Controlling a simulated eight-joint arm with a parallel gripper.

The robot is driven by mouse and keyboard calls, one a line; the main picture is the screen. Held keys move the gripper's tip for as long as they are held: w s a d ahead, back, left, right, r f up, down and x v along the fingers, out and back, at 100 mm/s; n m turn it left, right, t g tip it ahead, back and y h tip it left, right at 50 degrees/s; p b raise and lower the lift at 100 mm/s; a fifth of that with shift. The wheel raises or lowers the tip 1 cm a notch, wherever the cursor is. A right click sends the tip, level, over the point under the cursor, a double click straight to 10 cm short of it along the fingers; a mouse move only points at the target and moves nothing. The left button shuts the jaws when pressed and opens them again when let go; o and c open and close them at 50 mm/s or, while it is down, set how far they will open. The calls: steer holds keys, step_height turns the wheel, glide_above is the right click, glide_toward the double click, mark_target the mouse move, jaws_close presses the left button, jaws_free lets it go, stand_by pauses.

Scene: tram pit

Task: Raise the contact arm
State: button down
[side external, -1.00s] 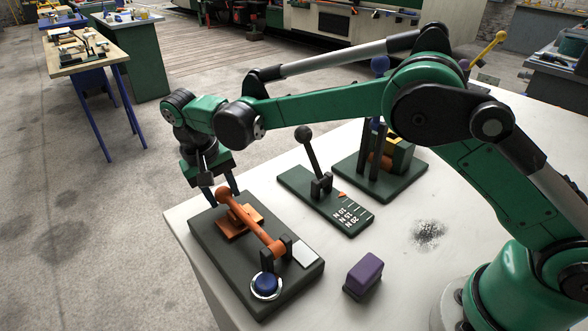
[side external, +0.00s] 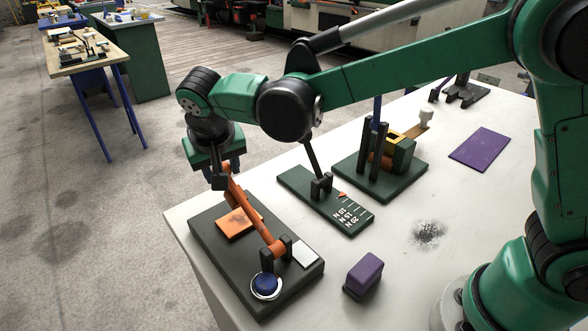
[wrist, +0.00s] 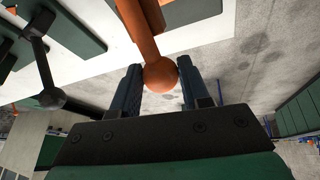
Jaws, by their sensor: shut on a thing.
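The orange contact arm (side external: 254,218) is hinged between dark posts on a dark base (side external: 200,232). It is tilted up, its free end clear of the orange pad (side external: 236,224) below. My gripper (side external: 227,178) is at that free end, and its fingers partly hide it in the side view. In the wrist view the arm's round orange knob (wrist: 160,75) sits between the two blue-grey fingers of my gripper (wrist: 159,82). My gripper is shut on the knob.
A blue button (side external: 265,285) is at the near corner of the base. A dark lever stands on a marked green plate (side external: 297,183) behind it. A purple block (side external: 363,273) lies on the white table to the right. A green fixture (side external: 405,157) stands farther back.

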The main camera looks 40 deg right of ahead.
mark_target(241, 201)
steer(key=s+r+t, duration=0.5)
steer(key=shift+r+t, duration=0.15)
steer(key=shift+t, duration=0.15)
steer(key=s+r+m+t+h, duration=0.1)
steer(key=s+r+t, duration=0.1)
steer(key=s+t, duration=0.4)
steer(key=shift+s+r+t, duration=0.15)
steer(key=shift+s+t, duration=0.25)
steer(key=shift+s, duration=0.95)
steer(key=shift+c, duration=2.1)
jaws_free()
steer(key=shift+m, duration=0.3)
step_height(241, 201, up, 20)
